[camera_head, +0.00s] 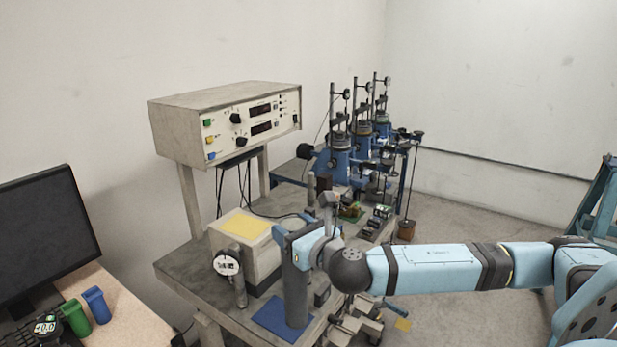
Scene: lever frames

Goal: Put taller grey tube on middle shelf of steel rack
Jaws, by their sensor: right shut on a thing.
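A tall grey tube (296,290) is upright, its lower end at a blue mat (268,318) on the near part of the bench. I cannot tell whether it touches the mat. My right gripper (292,236) comes in from the right and is shut on the tube's upper end, partly hiding it. A smaller grey cylinder (311,188) stands farther back; I cannot tell if it is another tube. I cannot make out a steel rack with shelves. My left gripper is not in view.
A round dial gauge (227,263) stands left of the tube, by a box with a yellow top (245,227). A control box (230,120) stands on posts behind. Blue test machines (341,160) line the far bench. A monitor (42,235) is at left. Floor at right is open.

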